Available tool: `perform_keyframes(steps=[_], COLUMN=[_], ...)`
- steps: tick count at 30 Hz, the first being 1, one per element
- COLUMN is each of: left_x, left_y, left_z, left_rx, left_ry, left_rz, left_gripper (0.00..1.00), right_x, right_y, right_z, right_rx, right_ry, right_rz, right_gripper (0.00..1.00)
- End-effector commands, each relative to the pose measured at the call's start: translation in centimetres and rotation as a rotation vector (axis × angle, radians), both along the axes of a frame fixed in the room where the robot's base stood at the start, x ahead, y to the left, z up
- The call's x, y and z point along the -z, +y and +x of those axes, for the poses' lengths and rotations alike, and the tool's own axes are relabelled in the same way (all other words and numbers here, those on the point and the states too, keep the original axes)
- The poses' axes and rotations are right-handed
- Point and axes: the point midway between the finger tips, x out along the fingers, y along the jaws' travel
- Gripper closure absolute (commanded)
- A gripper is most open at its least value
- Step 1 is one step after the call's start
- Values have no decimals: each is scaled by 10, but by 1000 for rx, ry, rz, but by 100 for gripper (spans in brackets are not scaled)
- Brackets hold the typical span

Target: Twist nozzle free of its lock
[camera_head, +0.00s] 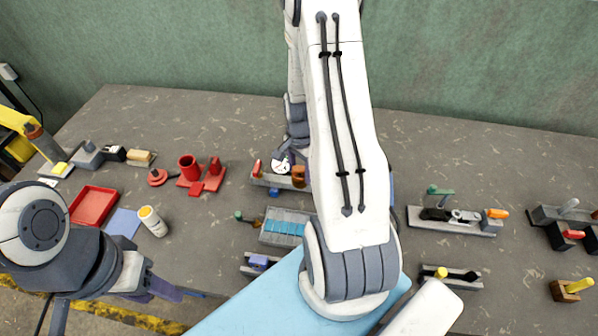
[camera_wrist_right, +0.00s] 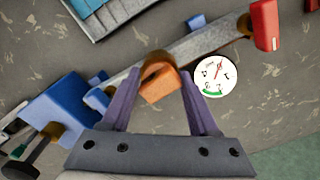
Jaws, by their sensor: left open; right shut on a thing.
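The orange-brown nozzle (camera_wrist_right: 160,85) shows in the right wrist view, standing at a grey bar fixture (camera_wrist_right: 205,42). It also shows in the head view (camera_head: 298,174), beside my right arm. My right gripper (camera_wrist_right: 160,76) is shut on the nozzle, one purple finger on each side. A red handle (camera_wrist_right: 264,25) sits at one end of the bar. The lock itself I cannot make out. My left gripper (camera_head: 182,292) is open and empty at the lower left in the head view, over the front of the table.
A white round gauge (camera_wrist_right: 216,76) is close beside a right finger. A blue block (camera_wrist_right: 58,105) lies on the other side. My right arm hides the middle.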

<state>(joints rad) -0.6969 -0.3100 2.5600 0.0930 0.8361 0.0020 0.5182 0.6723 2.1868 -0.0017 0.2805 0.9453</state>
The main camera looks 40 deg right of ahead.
Motion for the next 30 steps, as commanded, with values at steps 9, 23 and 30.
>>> perform_keyframes(steps=[9,23,30], left_x=[-2,-7,-7], left_y=[0,0,0], left_z=[0,0,0], left_rx=[0,0,0], left_ry=[0,0,0], left_rz=[0,0,0], left_gripper=[50,50,50], right_x=[0,0,1], right_y=[0,1,1], right_z=[0,-1,0], right_rx=[-142,-557,-692], right_ry=[1,4,2], right_rz=[1,4,1], right_gripper=[89,88,88])
